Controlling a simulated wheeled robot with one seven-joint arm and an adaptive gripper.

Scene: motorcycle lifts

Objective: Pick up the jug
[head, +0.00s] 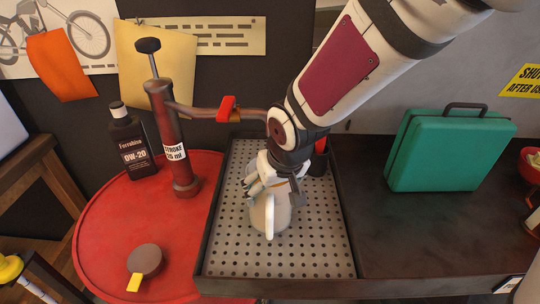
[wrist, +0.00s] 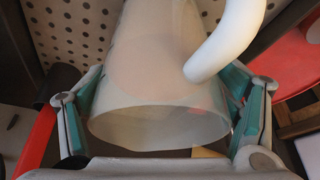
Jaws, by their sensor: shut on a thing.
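The jug (head: 269,213) is white with a white handle. In the head view it is over the perforated tray (head: 310,262), below the end of my arm. In the wrist view the jug (wrist: 155,85) fills the middle, with its rim toward me and its handle (wrist: 232,38) at the upper right. My gripper (wrist: 163,115) has a teal-padded finger on each side of the jug and is shut on it. The same gripper (head: 275,185) partly hides the jug's top in the head view. I cannot tell whether the jug's base touches the tray.
A red round table (head: 105,245) at left holds a dark oil bottle (head: 130,145), a red pump (head: 172,140) with a spout reaching over the tray, and a brown round object (head: 145,260). A green case (head: 447,150) stands on the dark bench at right. Bench space before the case is clear.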

